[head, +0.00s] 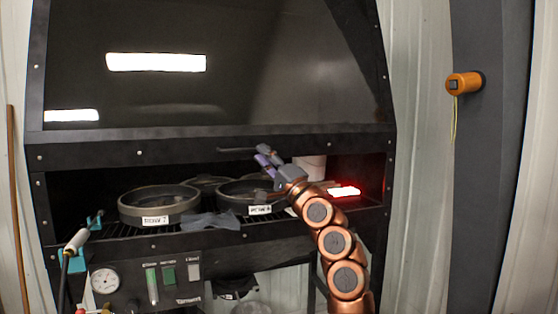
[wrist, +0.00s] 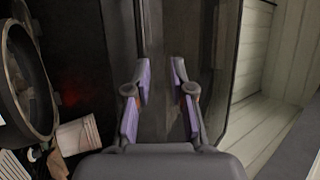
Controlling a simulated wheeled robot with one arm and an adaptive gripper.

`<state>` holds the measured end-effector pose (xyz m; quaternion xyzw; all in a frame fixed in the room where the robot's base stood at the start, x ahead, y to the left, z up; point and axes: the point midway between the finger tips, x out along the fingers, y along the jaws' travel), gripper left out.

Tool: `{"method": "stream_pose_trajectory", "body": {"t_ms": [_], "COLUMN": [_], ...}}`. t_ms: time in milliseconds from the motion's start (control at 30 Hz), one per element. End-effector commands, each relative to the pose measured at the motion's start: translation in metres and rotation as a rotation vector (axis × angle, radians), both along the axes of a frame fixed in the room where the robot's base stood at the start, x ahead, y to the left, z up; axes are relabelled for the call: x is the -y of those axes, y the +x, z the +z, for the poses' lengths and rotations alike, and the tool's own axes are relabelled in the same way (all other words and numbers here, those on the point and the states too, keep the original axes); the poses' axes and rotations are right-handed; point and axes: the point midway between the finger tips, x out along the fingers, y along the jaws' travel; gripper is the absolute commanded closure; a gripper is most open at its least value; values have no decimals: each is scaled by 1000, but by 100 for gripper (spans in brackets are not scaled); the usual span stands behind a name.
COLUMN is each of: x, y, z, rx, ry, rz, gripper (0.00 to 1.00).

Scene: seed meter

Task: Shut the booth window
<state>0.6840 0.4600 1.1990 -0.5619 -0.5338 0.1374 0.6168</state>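The booth window (head: 230,65) is a large dark glass sash in a black riveted frame. It is raised, with an open gap under its bottom rail (head: 90,155). A thin dark handle (head: 237,150) shows at that rail, close to my gripper (head: 264,161). In the wrist view, my gripper (wrist: 160,70) has its two purple-padded fingers apart with a clear gap between them. Dark bars and the window frame run behind and beyond the fingertips. I cannot tell whether a finger touches the handle.
Inside the booth, round pans (head: 158,204) with labels sit on a grate beside a grey cloth (head: 210,221) and a glowing red light (head: 344,191). A gauge (head: 105,281) and switches are below. An orange device (head: 464,83) hangs on the right post.

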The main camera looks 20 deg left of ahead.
Motion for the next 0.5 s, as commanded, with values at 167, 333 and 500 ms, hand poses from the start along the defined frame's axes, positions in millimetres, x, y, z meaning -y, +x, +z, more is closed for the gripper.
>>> {"method": "stream_pose_trajectory", "body": {"t_ms": [167,333,500], "x": [7,17,26], "y": [-5,-9,-15], "z": [1,0,0], "rx": [2,0,1], "ry": [0,0,-2], "rz": [-1,0,0], "gripper": [77,77,77]}}
